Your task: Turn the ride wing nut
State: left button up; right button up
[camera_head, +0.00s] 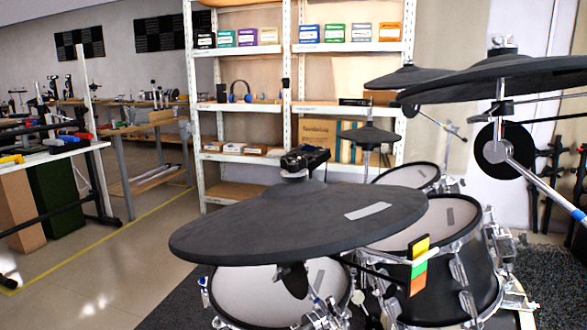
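A large dark cymbal pad (290,225) fills the middle foreground, tilted, with a grey strip on its right side. A small silver fitting (293,176) sits at its centre, with a dark blocky piece (305,158) over it. Another large dark cymbal pad (520,82) is at the upper right, with a silver wing-nut-like fitting (502,45) on top of its stand. No label shows which cymbal is the ride. Neither of my grippers can be made out.
Mesh drum pads (285,295) and a larger drum (450,260) stand below the cymbals. Coloured tags (419,265) hang near the front cymbal's right edge. White shelves (298,100) stand behind. Workbenches are at left, with open floor (110,255) before them.

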aim_at(297, 174)
jog(key=l+u, duration=0.15)
jog(key=l, duration=0.25)
jog(key=k+l+u, duration=0.2)
jog(key=l, duration=0.2)
jog(key=l+u, duration=0.15)
jog(key=l, duration=0.25)
jog(key=i+j+z, duration=0.4)
jog(key=i+j, duration=0.5)
jog(key=j, duration=0.1)
